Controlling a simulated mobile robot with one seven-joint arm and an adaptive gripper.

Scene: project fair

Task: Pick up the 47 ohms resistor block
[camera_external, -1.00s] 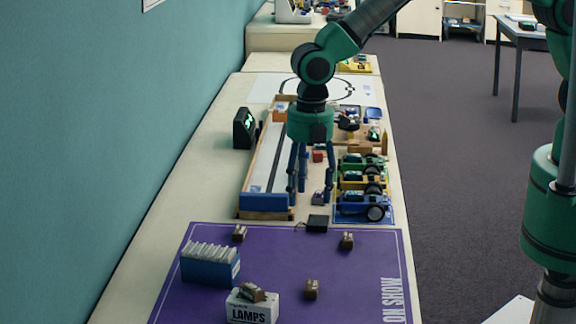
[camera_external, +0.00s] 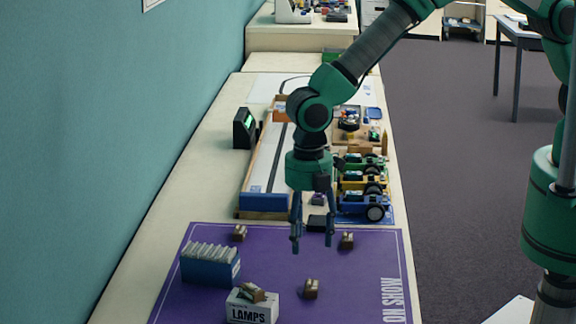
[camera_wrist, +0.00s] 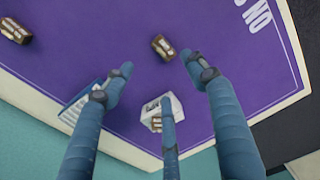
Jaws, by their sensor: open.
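Several small brown blocks sit on the purple mat (camera_external: 270,245): one at the back left (camera_external: 239,233), one at the back right (camera_external: 346,241), and one nearer the front (camera_external: 311,289). Another block (camera_external: 251,292) rests tilted on the white LAMPS box (camera_external: 250,310). Their values are too small to read, so I cannot tell which is 47 ohms. My gripper (camera_external: 312,243) is open and empty, pointing down above the far part of the mat. In the wrist view, my gripper's spread fingers (camera_wrist: 163,80) frame a brown block (camera_wrist: 163,47) and the box with its block (camera_wrist: 155,123).
A blue box of white cards (camera_external: 210,268) stands on the mat's left. Behind the mat are a long track board (camera_external: 268,165), toy cars (camera_external: 362,205) and a black box (camera_external: 317,223). A teal wall (camera_external: 100,130) bounds the left. The mat's middle is mostly clear.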

